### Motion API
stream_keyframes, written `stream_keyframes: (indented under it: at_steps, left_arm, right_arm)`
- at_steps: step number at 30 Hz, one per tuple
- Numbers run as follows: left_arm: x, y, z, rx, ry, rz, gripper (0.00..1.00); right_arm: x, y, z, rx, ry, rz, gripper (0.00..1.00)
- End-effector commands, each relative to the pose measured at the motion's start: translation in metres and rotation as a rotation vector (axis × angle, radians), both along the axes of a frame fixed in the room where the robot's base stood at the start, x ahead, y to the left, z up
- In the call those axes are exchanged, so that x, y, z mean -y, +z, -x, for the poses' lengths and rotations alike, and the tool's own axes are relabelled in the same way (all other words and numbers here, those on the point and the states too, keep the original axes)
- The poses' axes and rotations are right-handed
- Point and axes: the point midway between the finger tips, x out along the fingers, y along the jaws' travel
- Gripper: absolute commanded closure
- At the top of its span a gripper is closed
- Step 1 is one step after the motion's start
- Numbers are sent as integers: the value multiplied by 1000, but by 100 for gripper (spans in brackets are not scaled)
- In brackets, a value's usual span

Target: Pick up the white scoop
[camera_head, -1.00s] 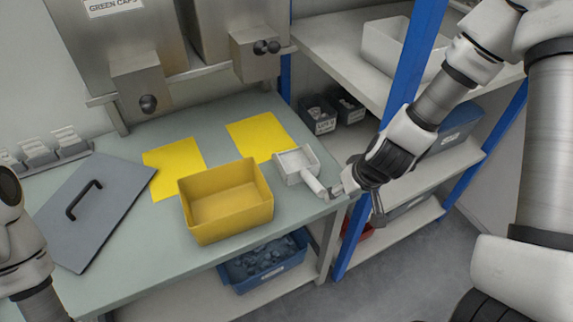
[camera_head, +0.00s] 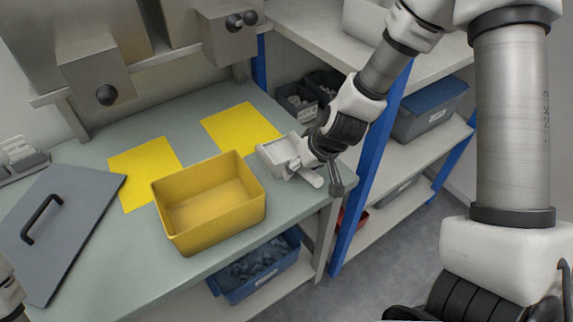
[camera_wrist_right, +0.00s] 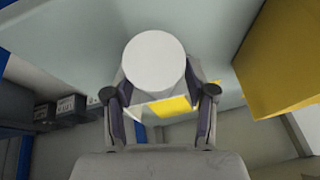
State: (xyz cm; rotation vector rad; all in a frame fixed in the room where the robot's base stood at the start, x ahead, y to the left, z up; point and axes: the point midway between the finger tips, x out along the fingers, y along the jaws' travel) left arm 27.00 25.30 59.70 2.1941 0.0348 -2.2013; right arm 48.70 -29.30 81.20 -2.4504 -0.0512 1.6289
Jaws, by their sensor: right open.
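The white scoop (camera_head: 274,158) lies at the right end of the grey-green table, its handle (camera_head: 311,178) pointing toward the lower right. My right gripper (camera_head: 316,167) is open at the handle, with the arm reaching in from the upper right. In the right wrist view, a round white end (camera_wrist_right: 154,61), which looks like the handle's end, shows ahead of and between the open fingers (camera_wrist_right: 161,98). I cannot tell whether the fingers touch the handle. The gripper partly hides the scoop. Only a bit of my left arm shows at the lower left edge; its gripper is out of view.
A yellow bin (camera_head: 209,228) stands left of the scoop. Two yellow mats (camera_head: 240,128) lie behind it. A grey lid (camera_head: 62,225) with a black handle is at the left. A blue shelf post (camera_head: 385,135) rises close by on the right.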

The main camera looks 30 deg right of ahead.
Motion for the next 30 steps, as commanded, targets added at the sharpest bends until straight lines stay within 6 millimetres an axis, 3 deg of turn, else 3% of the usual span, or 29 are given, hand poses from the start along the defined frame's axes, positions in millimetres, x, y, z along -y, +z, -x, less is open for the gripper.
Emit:
stream_keyframes:
  at_steps: [24, 25, 29, 30]
  left_arm:
    - [0, 0, 0, 0, 0, 0, 45]
    - [0, 0, 0, 0, 0, 0, 45]
    - [0, 0, 0, 0, 0, 0, 45]
    - [0, 0, 0, 0, 0, 0, 45]
  right_arm:
    - [0, -3, 0, 0, -1, 0, 44]
    - [0, -3, 0, 0, -1, 0, 48]
    - [0, -3, 0, 0, -1, 0, 94]
    - [0, -3, 0, 0, -1, 0, 100]
